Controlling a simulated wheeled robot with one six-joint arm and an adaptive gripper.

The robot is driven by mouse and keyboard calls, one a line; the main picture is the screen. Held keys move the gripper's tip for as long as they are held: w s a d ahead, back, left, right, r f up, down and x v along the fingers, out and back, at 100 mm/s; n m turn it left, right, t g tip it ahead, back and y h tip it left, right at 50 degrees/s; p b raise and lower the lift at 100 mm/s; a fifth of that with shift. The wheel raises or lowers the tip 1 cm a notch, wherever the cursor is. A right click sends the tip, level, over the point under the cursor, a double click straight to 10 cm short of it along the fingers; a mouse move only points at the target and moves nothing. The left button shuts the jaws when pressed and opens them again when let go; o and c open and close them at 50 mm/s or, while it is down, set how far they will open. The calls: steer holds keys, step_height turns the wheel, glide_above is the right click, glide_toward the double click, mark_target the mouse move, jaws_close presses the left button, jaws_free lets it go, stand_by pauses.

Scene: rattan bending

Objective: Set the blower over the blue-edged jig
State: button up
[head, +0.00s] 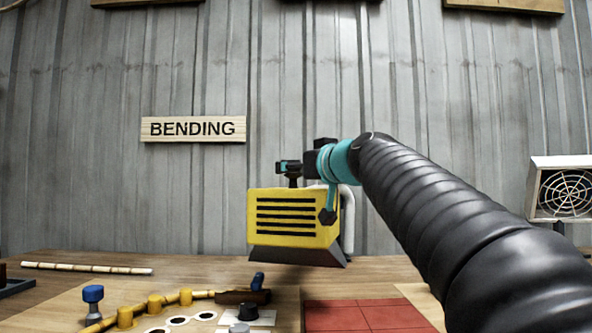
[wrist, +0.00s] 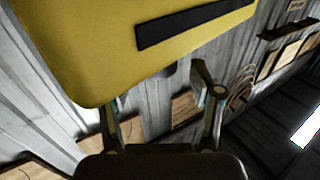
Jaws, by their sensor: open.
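The blower (head: 294,222) is a yellow box with black slots, a dark flared base and a pale tube at its right side. It is upright in the middle of the head view; I cannot tell whether its base touches the table. My gripper (head: 306,180) is open at the blower's top right, partly hidden by my arm. In the wrist view the blower (wrist: 120,45) fills the upper left, close to my gripper (wrist: 162,100); contact is unclear. A wooden jig board (head: 62,305) with yellow pegs and a bent cane lies at the front left. I cannot make out a blue edge.
A blue-topped knob (head: 93,294) and a dark clamp with a blue handle (head: 258,281) stick up at the front. A straight cane (head: 87,268) lies at the back left. A red tiled mat (head: 365,316) is flat at the front right. A fan (head: 565,190) stands far right.

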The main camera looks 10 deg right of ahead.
mark_target(329, 248)
steer(key=v, duration=1)
steer(key=shift+s, duration=0.25)
steer(key=shift+d, duration=0.15)
